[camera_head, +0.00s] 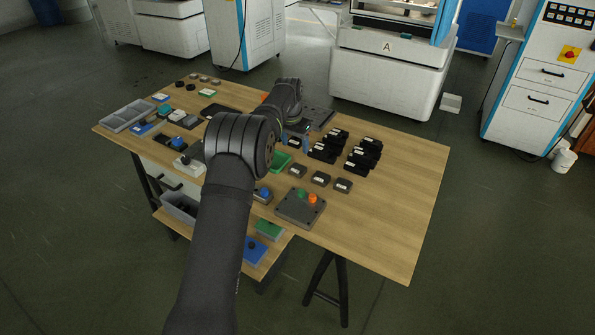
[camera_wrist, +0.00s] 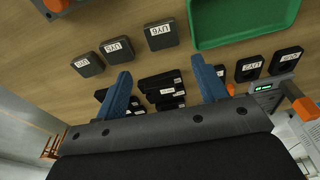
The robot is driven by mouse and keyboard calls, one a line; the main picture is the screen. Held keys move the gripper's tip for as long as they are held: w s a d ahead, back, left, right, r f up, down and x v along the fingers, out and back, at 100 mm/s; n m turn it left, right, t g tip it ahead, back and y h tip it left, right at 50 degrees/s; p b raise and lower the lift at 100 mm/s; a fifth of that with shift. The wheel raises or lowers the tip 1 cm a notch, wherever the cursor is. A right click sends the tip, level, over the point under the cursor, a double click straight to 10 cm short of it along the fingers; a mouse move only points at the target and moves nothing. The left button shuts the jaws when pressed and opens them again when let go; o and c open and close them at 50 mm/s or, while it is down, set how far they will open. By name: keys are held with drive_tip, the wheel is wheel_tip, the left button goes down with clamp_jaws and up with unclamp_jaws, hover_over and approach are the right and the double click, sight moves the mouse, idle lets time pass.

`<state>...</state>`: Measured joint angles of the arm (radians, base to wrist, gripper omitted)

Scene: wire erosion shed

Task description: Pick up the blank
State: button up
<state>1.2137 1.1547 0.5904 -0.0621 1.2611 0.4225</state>
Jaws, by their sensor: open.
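No single part stands out as the blank, and I cannot tell which one it is. Candidates are three dark grey labelled blocks (camera_head: 320,179) in a row on the bench; they show in the wrist view (camera_wrist: 118,50), the nearest reading UY6. Black labelled blocks (camera_head: 364,153) stand in stacked groups behind them, also seen in the wrist view (camera_wrist: 162,92). My gripper (camera_head: 294,141) hangs over the bench near the green tray, its blue fingers (camera_wrist: 162,68) apart and empty. In the wrist view, black blocks show beyond the gap. My arm hides part of the bench.
A green tray (camera_head: 282,160), also in the wrist view (camera_wrist: 243,40), lies near my gripper. A grey box (camera_head: 293,212) with green and orange buttons sits in front. Small parts and a grey divided tray (camera_head: 127,115) fill the left. The bench's right end (camera_head: 400,215) is clear.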

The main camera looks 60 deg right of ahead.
sight(297, 168)
drive_tip(key=f, duration=0.4)
drive_tip(key=d+f, duration=0.1)
drive_tip(key=f, duration=0.3)
drive_tip(key=d+f, duration=0.1)
drive_tip(key=f, duration=0.3)
drive_tip(key=shift+w, duration=0.1)
drive_tip(key=c, duration=1.1)
